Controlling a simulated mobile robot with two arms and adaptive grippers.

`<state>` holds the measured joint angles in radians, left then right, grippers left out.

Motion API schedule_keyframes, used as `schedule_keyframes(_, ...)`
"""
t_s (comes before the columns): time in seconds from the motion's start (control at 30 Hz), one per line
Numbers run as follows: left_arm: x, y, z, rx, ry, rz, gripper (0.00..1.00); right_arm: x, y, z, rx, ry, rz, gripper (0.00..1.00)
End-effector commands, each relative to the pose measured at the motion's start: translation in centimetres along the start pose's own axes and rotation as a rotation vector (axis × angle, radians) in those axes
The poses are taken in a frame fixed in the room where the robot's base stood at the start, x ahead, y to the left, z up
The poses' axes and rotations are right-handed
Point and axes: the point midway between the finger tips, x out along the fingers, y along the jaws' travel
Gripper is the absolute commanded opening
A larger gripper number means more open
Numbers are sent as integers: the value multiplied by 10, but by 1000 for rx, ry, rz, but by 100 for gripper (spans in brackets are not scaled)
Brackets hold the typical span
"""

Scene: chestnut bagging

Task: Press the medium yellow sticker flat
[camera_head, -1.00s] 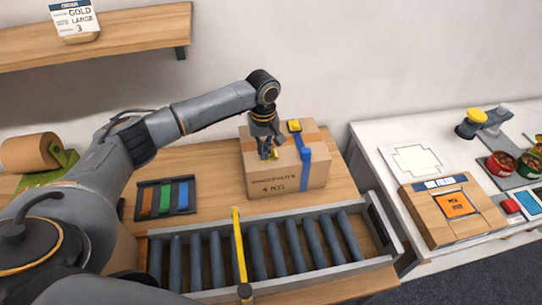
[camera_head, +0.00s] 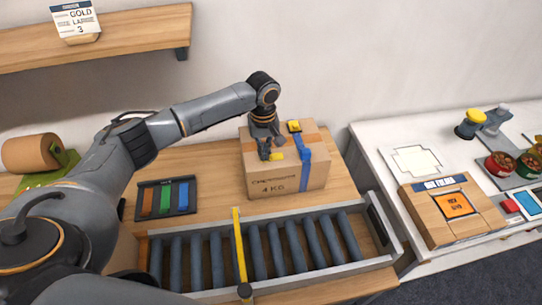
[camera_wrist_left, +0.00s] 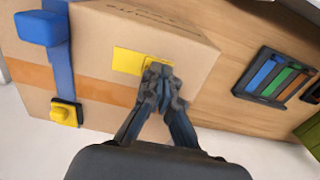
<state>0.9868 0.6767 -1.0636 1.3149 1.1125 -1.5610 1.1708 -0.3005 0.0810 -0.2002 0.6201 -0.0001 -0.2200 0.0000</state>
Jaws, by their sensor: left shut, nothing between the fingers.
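The medium yellow sticker (camera_head: 276,155) lies on the top of the cardboard box (camera_head: 313,184), left of the blue strap. It also shows in the left wrist view (camera_wrist_left: 128,61), partly covered by the fingertips at one end. My left gripper (camera_head: 269,154) is shut and empty, pointing down, with its tips at the sticker's left part. In the left wrist view the fingertips (camera_wrist_left: 158,72) overlap the sticker's edge and look to be at the box top; I cannot tell whether they touch. My right gripper is not in view.
A blue strap (camera_head: 304,165) with a yellow buckle (camera_head: 294,126) crosses the box. A roller conveyor (camera_head: 275,250) lies in front. A dark tray of coloured strips (camera_head: 165,198) is to the left. A white table (camera_head: 384,140) stands at the right.

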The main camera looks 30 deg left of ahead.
Motion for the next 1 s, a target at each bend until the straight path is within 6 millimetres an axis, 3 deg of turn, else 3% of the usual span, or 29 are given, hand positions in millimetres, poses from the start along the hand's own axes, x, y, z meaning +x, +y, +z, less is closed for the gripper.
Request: schedule_keyframes(1.0,3,-2,1,0,-4,-5,0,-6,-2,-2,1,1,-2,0)
